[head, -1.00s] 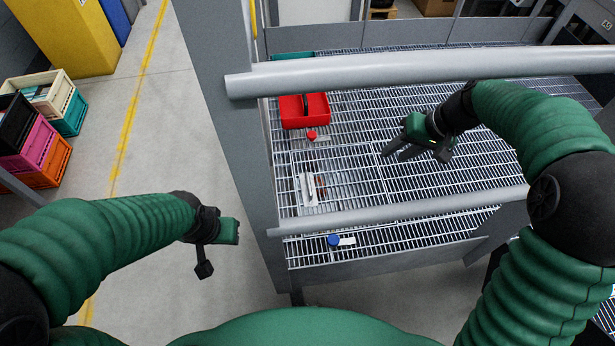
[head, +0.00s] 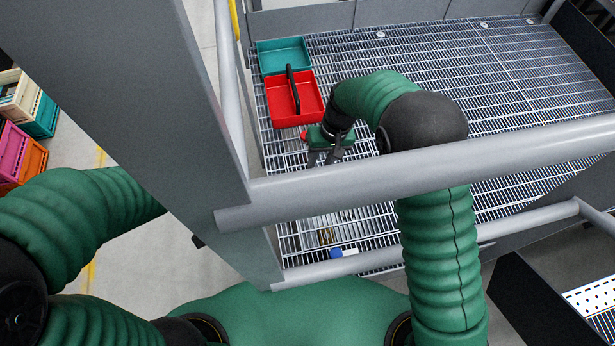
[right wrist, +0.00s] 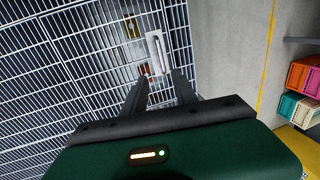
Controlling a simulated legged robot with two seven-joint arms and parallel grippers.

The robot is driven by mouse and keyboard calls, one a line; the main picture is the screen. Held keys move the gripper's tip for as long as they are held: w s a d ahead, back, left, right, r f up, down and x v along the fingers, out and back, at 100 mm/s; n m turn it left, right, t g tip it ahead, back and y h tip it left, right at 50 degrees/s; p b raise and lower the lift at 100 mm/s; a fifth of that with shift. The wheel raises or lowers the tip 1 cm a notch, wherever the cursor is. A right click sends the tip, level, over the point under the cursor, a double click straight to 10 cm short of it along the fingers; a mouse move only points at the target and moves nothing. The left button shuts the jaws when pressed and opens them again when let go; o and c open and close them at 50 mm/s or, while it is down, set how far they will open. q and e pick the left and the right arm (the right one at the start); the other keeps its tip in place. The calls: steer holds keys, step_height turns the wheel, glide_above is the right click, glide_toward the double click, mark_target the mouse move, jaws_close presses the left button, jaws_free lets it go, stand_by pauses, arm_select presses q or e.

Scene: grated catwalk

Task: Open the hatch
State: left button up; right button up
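The hatch (right wrist: 100,55) appears to be a grated panel in the catwalk floor. A pale handle plate (right wrist: 155,50) with a slot lies on it, with a small red part (right wrist: 144,69) beside it. My left gripper is almost wholly hidden behind the grey post; only a dark bit (head: 198,242) shows.
A red tray (head: 292,100) with a black handle and a teal tray (head: 283,55) stand on the grating.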

steer(key=a+f+b, duration=0.1)
steer(key=f, duration=0.4)
steer(key=a+f+b, duration=0.1)
steer(key=f, duration=0.4)
steer(key=s+a+f+b, duration=0.1)
steer(key=f, duration=0.4)
steer(key=shift+a+f+b, duration=0.15)
steer(key=shift+b, duration=0.2)
steer(key=shift+f, duration=0.5)
steer(key=shift+c, duration=0.4)
jaws_close()
